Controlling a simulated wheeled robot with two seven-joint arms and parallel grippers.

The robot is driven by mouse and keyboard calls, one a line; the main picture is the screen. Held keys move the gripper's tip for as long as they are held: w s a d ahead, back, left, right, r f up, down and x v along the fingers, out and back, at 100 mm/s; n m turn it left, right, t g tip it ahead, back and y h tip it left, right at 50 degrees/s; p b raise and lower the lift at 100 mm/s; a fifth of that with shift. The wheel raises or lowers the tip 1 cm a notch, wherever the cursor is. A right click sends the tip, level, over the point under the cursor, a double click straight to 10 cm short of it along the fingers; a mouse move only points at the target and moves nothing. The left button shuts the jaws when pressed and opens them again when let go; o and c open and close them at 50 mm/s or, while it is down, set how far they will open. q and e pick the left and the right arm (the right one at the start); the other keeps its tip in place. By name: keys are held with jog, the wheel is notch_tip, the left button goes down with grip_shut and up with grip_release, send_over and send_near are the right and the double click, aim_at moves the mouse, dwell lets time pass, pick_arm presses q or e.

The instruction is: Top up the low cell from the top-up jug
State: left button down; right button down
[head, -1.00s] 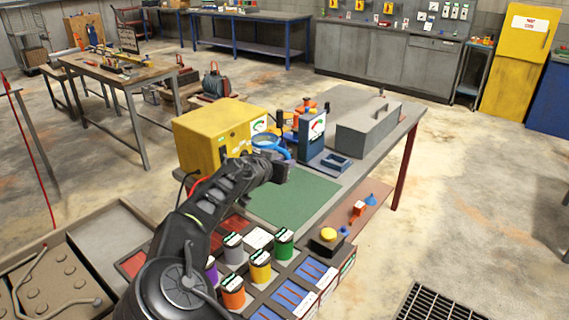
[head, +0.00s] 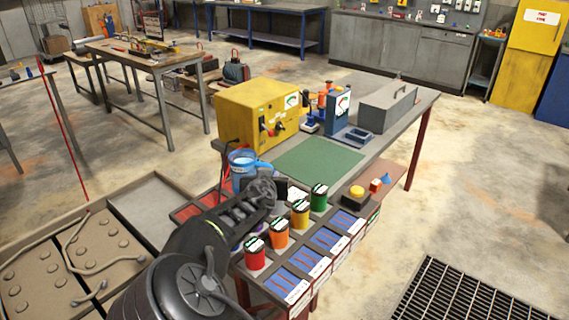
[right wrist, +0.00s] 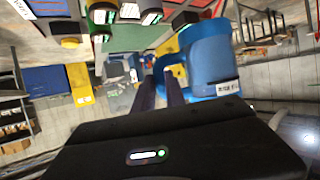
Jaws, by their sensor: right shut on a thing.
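The blue top-up jug (head: 241,172) is in front of the yellow box, with a pale opening at its top. My right gripper (head: 262,184) is shut on the jug at its handle side. In the right wrist view the jug (right wrist: 212,62) is beside my fingers (right wrist: 160,92), with a partly readable white label. A large brown case (head: 68,258) with several round caps and thick cables lies at the left. Which cap marks the low cell cannot be told. My left gripper is not in view.
The yellow box (head: 259,110) stands behind the jug on the bench, by a green mat (head: 318,160). Several coloured cans (head: 279,235) and blue bins (head: 327,238) line the bench's near edge. A floor grate (head: 465,295) lies at the right.

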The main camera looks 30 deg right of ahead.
jog(key=s+a+f+n+t+y+b, duration=0.1)
jog(key=s+a+f+n+y, duration=0.15)
jog(key=a, duration=0.55)
jog(key=s+a+f+n+t+y, duration=0.2)
jog(key=a+f+n+y, duration=0.15)
jog(key=a, duration=0.35)
jog(key=s+a+f+n+y+b, duration=0.1)
jog(key=a+f+b, duration=0.3)
jog(key=f+b, duration=0.5)
jog(key=shift+s+a+n+y, duration=0.15)
jog(key=shift+s+n+y, duration=0.25)
jog(key=shift+y, duration=0.3)
jog(key=shift+a, duration=0.15)
